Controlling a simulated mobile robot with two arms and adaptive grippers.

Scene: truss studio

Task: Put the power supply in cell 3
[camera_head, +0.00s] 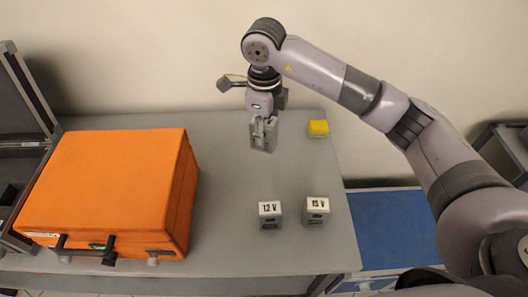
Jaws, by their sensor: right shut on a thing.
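My right gripper (262,122) hangs above the back middle of the grey table, pointing down. It is shut on a small grey block (264,142), which looks like a power supply and is held upright; no label on it can be read. Two similar grey blocks with white top labels stand on the table: one marked 12 V (270,215) and, to its right, one whose label looks like 15 V (317,210). My left gripper is out of view. I cannot make out any numbered cell.
A large closed orange case (105,185) with dark handle fills the left of the table (225,240). A yellow block (318,128) lies at the back right. Dark cases stand at the left edge. A blue-topped unit (392,228) is right of the table.

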